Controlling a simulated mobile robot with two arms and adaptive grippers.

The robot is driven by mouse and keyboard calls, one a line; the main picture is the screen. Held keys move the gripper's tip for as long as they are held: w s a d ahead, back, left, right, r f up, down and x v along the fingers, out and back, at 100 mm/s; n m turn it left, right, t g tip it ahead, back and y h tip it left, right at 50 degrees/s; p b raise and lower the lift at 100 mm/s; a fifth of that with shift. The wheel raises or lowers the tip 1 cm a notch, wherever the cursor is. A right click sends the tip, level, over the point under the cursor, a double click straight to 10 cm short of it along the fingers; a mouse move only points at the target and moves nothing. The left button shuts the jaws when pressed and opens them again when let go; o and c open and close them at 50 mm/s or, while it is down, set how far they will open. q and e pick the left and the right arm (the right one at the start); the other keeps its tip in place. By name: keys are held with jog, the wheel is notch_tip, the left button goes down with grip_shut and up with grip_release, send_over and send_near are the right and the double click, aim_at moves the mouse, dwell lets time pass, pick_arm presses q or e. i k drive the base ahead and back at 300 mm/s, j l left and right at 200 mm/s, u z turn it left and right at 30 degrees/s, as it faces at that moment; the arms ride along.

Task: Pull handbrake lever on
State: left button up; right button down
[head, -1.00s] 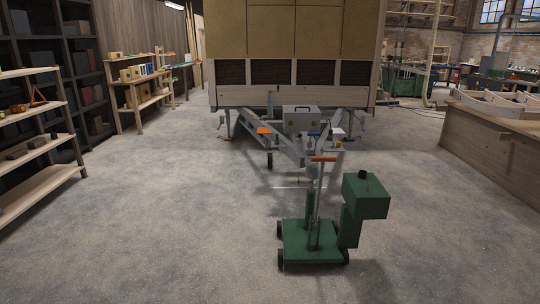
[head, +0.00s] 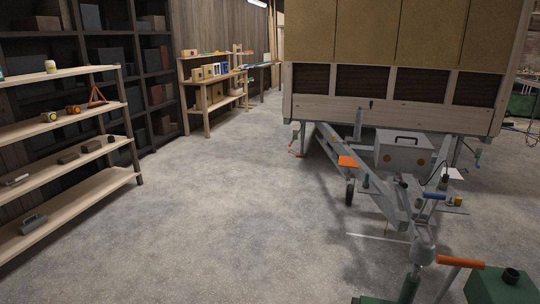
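The hut trailer (head: 400,112) stands at the right in the head view, with its grey A-frame drawbar (head: 376,188) pointing toward me. A blue-topped grip (head: 433,195) stands near the coupling head (head: 424,247). A short grey upright part (head: 358,124) rises at the back of the drawbar. I cannot tell which part is the handbrake lever or how it is set. Neither of my grippers is in view.
A green wheeled machine (head: 492,287) with an orange-ended handle (head: 461,262) stands in front of the coupling, cut off by the lower edge. A jockey wheel (head: 350,192) touches the floor. Wooden shelves (head: 75,120) line the left. The concrete floor (head: 220,215) between is clear.

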aim_at(403, 184)
jog(key=i+j, duration=0.15)
jog(key=i, duration=0.7)
jog(key=i+j, duration=0.15)
jog(key=i, duration=0.75)
jog(key=i+l+z, duration=0.15)
jog(key=i+l, duration=0.15)
jog(key=i+l+z, duration=0.2)
jog(key=i, duration=0.25)
jog(key=i+l+z, duration=0.15)
jog(key=i+l, duration=0.15)
jog(key=i, duration=0.1)
